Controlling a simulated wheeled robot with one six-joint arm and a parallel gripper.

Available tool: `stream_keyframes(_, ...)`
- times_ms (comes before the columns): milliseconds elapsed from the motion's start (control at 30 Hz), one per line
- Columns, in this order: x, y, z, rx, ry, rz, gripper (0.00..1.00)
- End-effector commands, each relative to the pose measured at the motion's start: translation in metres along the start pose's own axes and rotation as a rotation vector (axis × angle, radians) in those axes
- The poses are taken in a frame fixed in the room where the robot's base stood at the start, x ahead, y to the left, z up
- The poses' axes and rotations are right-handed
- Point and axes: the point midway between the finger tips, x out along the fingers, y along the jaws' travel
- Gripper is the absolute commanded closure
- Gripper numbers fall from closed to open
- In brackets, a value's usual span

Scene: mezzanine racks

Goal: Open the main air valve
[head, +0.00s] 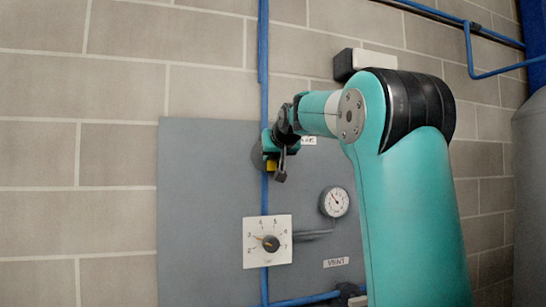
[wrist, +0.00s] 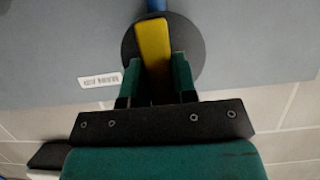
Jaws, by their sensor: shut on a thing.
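The main air valve shows as a yellow lever (wrist: 153,48) in front of a dark round disc (wrist: 187,32) in the wrist view. A little of the yellow lever (head: 271,166) also shows in the head view, on the blue vertical pipe. In the wrist view the lever points roughly along the blue pipe (wrist: 156,5). My gripper (wrist: 156,75) is shut on the lever, with one green finger on each side of it. In the head view my gripper (head: 270,150) covers most of the valve. The label beside it is partly hidden by my arm.
The grey panel (head: 200,210) carries a white dial plate (head: 267,241) below the valve, a round gauge (head: 335,202) and a VENT label (head: 336,262). Blue pipes (head: 264,60) run along the brick wall. The panel's left side is clear.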

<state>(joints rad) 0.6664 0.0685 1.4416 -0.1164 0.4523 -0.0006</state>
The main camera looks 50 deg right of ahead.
Motion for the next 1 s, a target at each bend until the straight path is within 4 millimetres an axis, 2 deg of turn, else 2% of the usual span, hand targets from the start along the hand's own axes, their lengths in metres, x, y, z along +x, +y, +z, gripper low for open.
stream_keyframes(400, 0.001, 0.001, 0.002, -0.009, -0.007, 0.005, 0.98)
stream_keyframes(433, 0.001, 0.001, 0.002, -0.008, -0.007, 0.005, 0.69)
stream_keyframes(500, 0.001, 0.001, 0.002, -0.008, -0.006, 0.005, 0.53)
stream_keyframes(533, 0.001, 0.001, 0.002, -0.008, -0.005, 0.005, 0.49)
stream_keyframes(833, -0.001, 0.001, 0.001, -0.007, -0.001, 0.004, 0.49)
stream_keyframes(1000, -0.021, 0.000, 0.002, -0.007, 0.002, 0.003, 0.49)
